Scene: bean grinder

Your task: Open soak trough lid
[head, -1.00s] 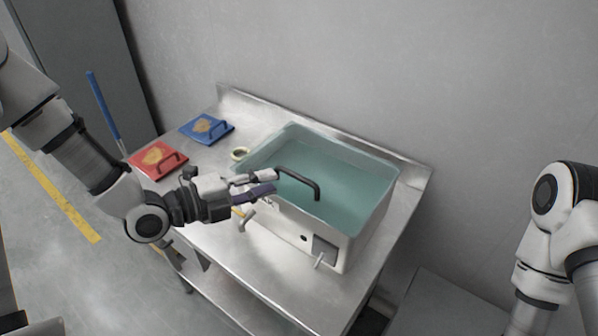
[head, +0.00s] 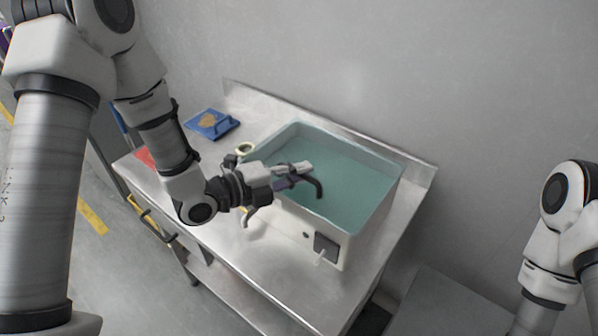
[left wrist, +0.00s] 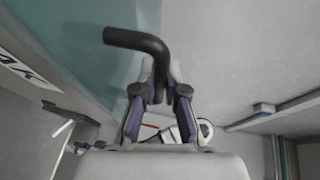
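The soak trough (head: 377,217) is a pale box on the steel table with a teal, glassy top surface (head: 345,168); I cannot tell lid from water there. A black bent handle (head: 318,187) rises at its near left side. My left gripper (head: 304,172) is at this handle. In the left wrist view the handle (left wrist: 140,40) runs down between my two fingertips (left wrist: 159,72), which look closed on it. The trough front shows part of a label in that view. Of my right arm only links show at the right edge; its gripper is out of view.
The steel table (head: 262,262) has bare room in front of the trough. A blue board (head: 211,124) and a partly hidden red board (head: 146,158) lie at the left. A wall stands behind.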

